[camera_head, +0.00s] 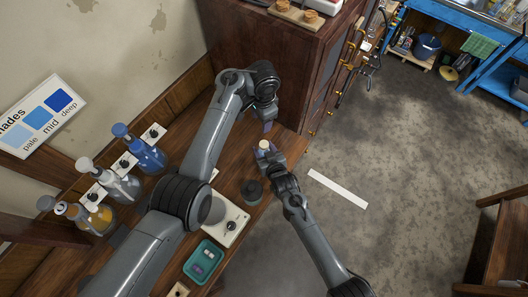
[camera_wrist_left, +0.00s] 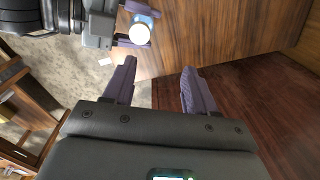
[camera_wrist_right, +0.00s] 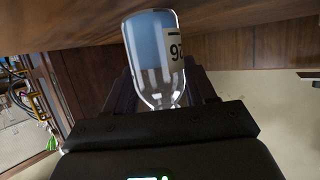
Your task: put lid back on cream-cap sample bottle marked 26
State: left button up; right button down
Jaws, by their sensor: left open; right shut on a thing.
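A sample bottle (camera_wrist_right: 155,60) with blue contents and a white label is held in my right gripper (camera_head: 264,158). In the right wrist view its label digits appear inverted and partly turned away, and look like 26. A cream cap (camera_head: 264,145) shows at the top of the bottle in the head view; it also shows as a pale disc in the left wrist view (camera_wrist_left: 139,33). I cannot tell how firmly it sits. My left gripper (camera_wrist_left: 158,72) is open and empty, apart from the bottle and a little beyond it in the head view.
A dark round pot (camera_head: 252,191) and a white device with a knob (camera_head: 231,222) stand on the bench. A teal tray (camera_head: 191,265) holds small items. Several flasks, including a blue one (camera_head: 147,156), line the wall. A wooden cabinet (camera_head: 250,40) stands behind my left gripper.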

aim_at(264, 144)
pick_arm(q)
jog(key=s+n, duration=0.1)
jog(key=n, duration=0.5)
jog(key=f+n, duration=0.1)
jog(key=n, duration=0.5)
jog(key=s+d+n, duration=0.1)
jog(key=n, duration=0.5)
jog(key=shift+s+f, duration=0.3)
jog(key=shift+f, duration=0.05)
jog(key=shift+s+f, duration=0.15)
jog(key=shift+f, duration=0.2)
jog(key=shift+f, duration=4)
